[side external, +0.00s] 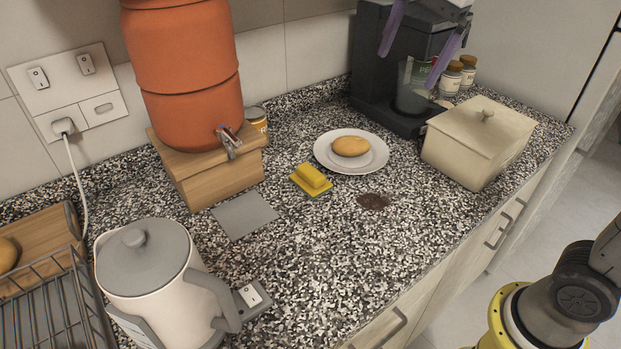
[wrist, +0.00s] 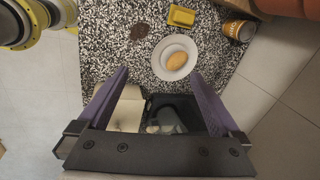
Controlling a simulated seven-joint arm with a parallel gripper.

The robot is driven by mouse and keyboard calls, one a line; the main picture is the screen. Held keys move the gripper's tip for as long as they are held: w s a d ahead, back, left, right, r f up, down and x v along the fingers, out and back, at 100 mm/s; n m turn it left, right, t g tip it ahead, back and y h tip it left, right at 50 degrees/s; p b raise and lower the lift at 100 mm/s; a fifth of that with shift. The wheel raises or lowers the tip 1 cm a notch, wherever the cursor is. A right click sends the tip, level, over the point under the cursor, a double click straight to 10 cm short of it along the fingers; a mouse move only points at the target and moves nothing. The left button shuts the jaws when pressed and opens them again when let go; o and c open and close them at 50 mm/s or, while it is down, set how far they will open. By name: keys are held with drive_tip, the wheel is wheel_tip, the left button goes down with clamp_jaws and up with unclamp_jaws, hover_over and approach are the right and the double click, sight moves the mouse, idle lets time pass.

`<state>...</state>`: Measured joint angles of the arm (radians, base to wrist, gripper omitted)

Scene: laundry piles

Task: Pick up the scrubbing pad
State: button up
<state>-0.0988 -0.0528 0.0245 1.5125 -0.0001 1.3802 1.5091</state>
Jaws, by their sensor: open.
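The yellow scrubbing pad (side external: 312,177) lies on the speckled counter near its middle, left of a white plate. In the wrist view the pad (wrist: 181,17) is at the top edge, beyond the plate. My gripper (side external: 407,70) has two purple fingers, spread apart with nothing between them. It hangs high at the back right, in front of the dark coffee machine and well away from the pad. In the wrist view the open fingers (wrist: 158,73) point toward the plate.
The plate (side external: 323,155) holds a bread-like oval item (side external: 351,146). A dark stain (side external: 373,201), grey flat square (side external: 245,215), orange dispenser (side external: 190,80) on a wooden stand, kettle (side external: 150,270), coffee machine (side external: 370,85) and lidded cream box (side external: 475,145) surround the pad. The front counter is clear.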

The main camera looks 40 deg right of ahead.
drive_tip(key=w+a+f+m+g, duration=0.1)
drive_tip(key=w+a+f+m, duration=0.15)
drive_tip(key=w, duration=0.45)
drive_tip(key=n+g, duration=0.1)
drive_tip(key=g, duration=0.1)
hover_over(310, 170)
wheel_tip(310, 170, down, 19)
drive_tip(key=shift+s+f, duration=0.1)
drive_tip(key=shift+f, duration=2.9)
drive_tip(key=c, duration=1.1)
drive_tip(key=shift+r, duration=0.1)
